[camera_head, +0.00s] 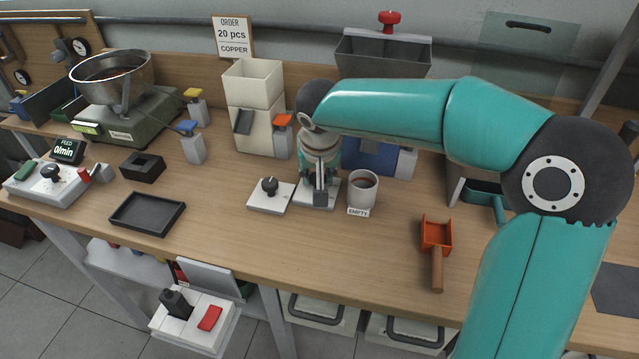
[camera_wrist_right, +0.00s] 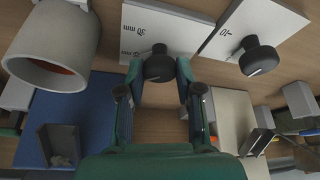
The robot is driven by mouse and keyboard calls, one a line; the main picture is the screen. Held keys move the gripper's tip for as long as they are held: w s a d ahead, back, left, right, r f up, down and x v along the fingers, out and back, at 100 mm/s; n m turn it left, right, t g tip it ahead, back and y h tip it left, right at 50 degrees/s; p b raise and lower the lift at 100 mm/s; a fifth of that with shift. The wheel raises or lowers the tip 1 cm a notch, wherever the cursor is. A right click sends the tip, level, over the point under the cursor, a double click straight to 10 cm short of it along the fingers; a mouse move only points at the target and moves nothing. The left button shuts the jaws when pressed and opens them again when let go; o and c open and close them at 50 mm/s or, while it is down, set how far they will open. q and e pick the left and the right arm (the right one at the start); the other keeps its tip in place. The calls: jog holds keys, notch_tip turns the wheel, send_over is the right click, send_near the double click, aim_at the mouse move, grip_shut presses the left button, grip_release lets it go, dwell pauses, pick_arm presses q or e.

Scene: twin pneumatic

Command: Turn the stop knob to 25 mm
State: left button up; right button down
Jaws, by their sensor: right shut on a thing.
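The stop knob (camera_wrist_right: 158,66) is a black knob on a white plate (camera_wrist_right: 185,32) marked "30 mm" in the right wrist view. A second mark on that plate is too small to read surely. My right gripper (camera_wrist_right: 160,76) is shut on the knob, one finger on each side. In the head view my right gripper (camera_head: 319,188) points down over the plate (camera_head: 330,201) and hides the knob. My left gripper is not in view.
A second white plate (camera_head: 257,201) with a black knob (camera_head: 270,185) lies just left of my right gripper. A cup (camera_head: 362,192) labelled "EMPTY" stands close on the right. An orange scoop (camera_head: 437,236) lies farther right. The front middle of the table is clear.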

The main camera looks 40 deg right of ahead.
jog(key=shift+w+m+g+h+b, duration=0.1)
jog(key=shift+m+g+h+b, duration=0.3)
jog(key=shift+m, duration=0.6)
jog(key=shift+a, duration=0.1)
jog(key=c, duration=0.8)
grip_release()
jog(key=v, duration=1.2)
